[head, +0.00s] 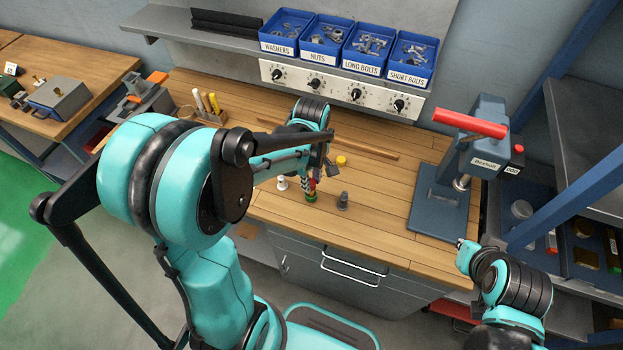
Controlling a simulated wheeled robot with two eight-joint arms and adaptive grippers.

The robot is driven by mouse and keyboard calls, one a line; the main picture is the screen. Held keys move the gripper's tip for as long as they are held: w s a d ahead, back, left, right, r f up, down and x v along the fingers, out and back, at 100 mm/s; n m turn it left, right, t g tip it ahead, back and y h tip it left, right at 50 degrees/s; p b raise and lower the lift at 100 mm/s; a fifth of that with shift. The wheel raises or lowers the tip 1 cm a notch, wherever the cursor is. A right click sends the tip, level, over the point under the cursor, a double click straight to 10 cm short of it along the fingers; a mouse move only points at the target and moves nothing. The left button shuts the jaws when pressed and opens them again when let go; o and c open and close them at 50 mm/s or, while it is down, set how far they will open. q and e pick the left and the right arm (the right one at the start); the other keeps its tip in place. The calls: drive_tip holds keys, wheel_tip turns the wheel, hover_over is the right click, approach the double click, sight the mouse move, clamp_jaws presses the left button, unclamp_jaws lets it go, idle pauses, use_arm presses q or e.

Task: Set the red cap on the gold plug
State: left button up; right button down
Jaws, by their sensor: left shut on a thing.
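My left gripper (309,178) reaches down over the wooden worktop and is shut on a small red piece, which looks like the red cap (314,184); the fingers hide much of it. Directly below is a short green and gold piece (311,197) on the worktop, which may be the gold plug. I cannot tell whether the red cap touches it. My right gripper (464,245) is at the worktop's right front corner, small and partly turned away, so its jaws are unclear.
A white piece (282,183) stands left of the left gripper, a grey piece (343,201) right of it, and a yellow cap (341,160) behind. A press (452,190) with a red handle stands at the right. Blue bins (323,40) line the shelf.

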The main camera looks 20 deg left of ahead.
use_arm(q)
drive_tip(key=shift+f, duration=0.35)
idle(0.3)
drive_tip(key=o, duration=1.3)
drive_tip(key=shift+r, duration=0.1)
drive_tip(key=shift+r+p, duration=2.5)
drive_tip(key=shift+r, duration=1)
